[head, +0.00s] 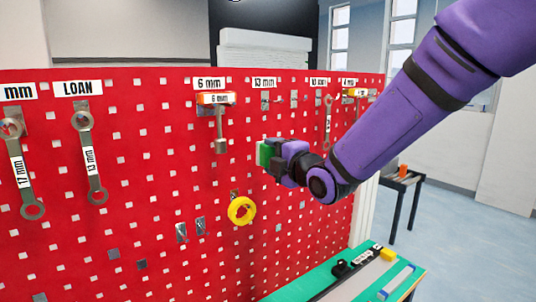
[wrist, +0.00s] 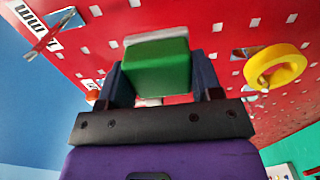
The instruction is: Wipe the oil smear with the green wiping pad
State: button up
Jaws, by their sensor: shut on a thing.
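My gripper (head: 272,158) is in front of the red pegboard, at the end of my purple arm. It is shut on the green wiping pad (head: 264,153). In the wrist view the green pad (wrist: 157,66) sits between the two dark fingers, with a pale layer along its far edge close to the red board. I cannot tell whether the pad touches the board. I cannot make out the oil smear in either view; the pad and gripper may hide it.
A yellow ring (head: 241,210) hangs below my gripper and shows at right in the wrist view (wrist: 275,67). A green-topped bench (head: 325,275) with small items stands below right.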

jog(key=shift+s+d, duration=0.2)
jog(key=shift+s, duration=0.1)
jog(key=v, duration=0.3)
dwell(0.5)
